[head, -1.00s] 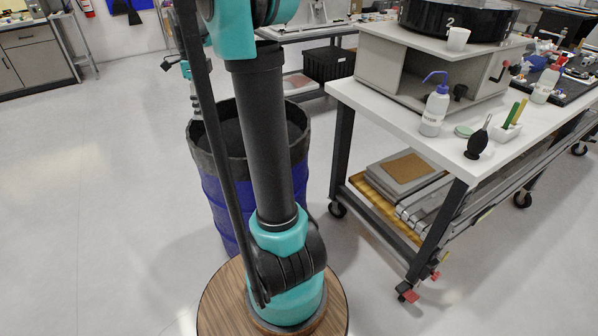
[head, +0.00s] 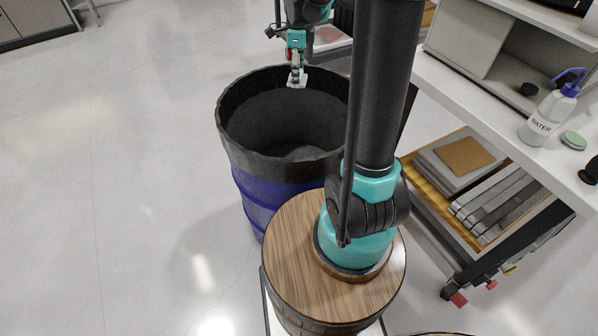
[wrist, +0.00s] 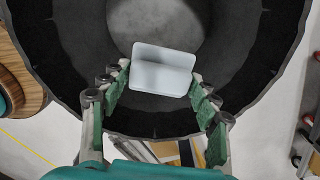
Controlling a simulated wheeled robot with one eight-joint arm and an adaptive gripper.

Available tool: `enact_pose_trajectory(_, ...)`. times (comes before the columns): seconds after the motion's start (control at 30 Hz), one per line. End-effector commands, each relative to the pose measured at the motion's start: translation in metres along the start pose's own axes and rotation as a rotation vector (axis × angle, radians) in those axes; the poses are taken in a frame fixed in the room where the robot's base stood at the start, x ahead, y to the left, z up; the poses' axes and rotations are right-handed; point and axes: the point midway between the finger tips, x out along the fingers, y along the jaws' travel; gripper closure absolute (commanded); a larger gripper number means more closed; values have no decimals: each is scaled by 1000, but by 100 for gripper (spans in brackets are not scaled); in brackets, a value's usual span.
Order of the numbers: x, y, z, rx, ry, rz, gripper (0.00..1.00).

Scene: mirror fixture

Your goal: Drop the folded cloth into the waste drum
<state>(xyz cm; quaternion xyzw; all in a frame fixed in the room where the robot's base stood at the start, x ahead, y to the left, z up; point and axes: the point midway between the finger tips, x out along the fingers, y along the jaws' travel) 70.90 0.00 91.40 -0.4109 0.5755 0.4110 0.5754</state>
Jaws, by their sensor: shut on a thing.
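The folded cloth (wrist: 160,72) is a pale, flat, light-blue piece between my fingertips in the wrist view. It also shows small and pale in the head view (head: 297,80). My gripper (wrist: 160,85) is shut on it; in the head view the gripper (head: 297,70) hangs over the far side of the drum's mouth. The waste drum (head: 240,165) is blue with a black liner folded over its rim. In the wrist view the drum's dark liner (wrist: 80,65) surrounds the cloth on most sides, with the grey bottom beyond it.
A white bench (head: 470,95) on a wheeled frame stands to the right, with a water bottle (head: 547,118) on top and flat trays (head: 460,160) on its lower shelf. The floor (head: 110,180) left of the drum is clear.

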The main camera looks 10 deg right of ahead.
Motion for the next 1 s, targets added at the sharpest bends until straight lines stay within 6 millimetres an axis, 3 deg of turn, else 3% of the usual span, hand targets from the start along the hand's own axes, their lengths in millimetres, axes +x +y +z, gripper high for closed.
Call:
enact_pose_trajectory(0.3, 30, 0, 0, 1, 0, 0, 70)
enact_pose_trajectory(0.7, 35, 0, 0, 1, 0, 0, 70)
enact_pose_trajectory(0.73, 35, 0, 0, 1, 0, 0, 35)
enact_pose_trajectory(0.9, 35, 0, 0, 1, 0, 0, 15)
enact_pose_trajectory(1.0, 35, 0, 0, 1, 0, 0, 15)
